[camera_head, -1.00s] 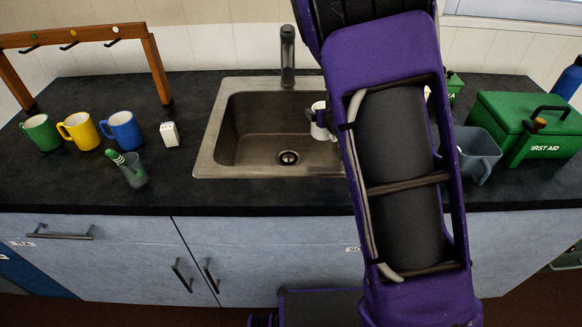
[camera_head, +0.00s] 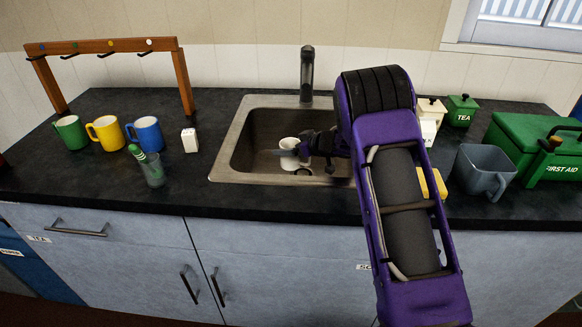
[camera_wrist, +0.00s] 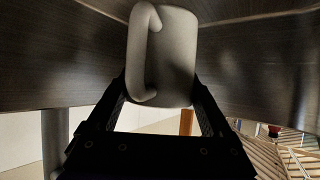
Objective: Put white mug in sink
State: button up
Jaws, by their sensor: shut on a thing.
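The white mug (camera_head: 289,150) is inside the sink basin, over its middle. In the wrist view the mug (camera_wrist: 178,55) sits between the two fingers, with its handle toward the left. My gripper (camera_head: 305,150) is shut on the mug; it also shows in the wrist view (camera_wrist: 160,95). The sink (camera_head: 228,155) is a steel basin set in the dark counter. Whether the mug touches the sink floor I cannot tell. My arm hides the sink's right side.
The tap (camera_head: 307,75) stands behind the sink. Green (camera_head: 71,133), yellow (camera_head: 106,133) and blue (camera_head: 146,134) mugs stand to the left, below a wooden rack (camera_head: 105,45). A grey pitcher (camera_head: 481,170) and green first aid box (camera_head: 540,150) are to the right.

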aim_at(290, 160)
notch_tip(290, 160, down, 5)
jog(key=shift+f+b, duration=0.1)
jog(key=shift+b, duration=0.4)
jog(key=o, duration=1.4)
jog(key=shift+s+d+r, duration=0.15)
jog(key=shift+d+r, duration=0.05)
jog(key=shift+r, duration=0.05)
jog(key=p+v, duration=0.1)
jog(key=v, duration=1)
jog(key=shift+d+p, duration=0.15)
jog(key=shift+p, duration=0.25)
jog(key=shift+s, duration=0.15)
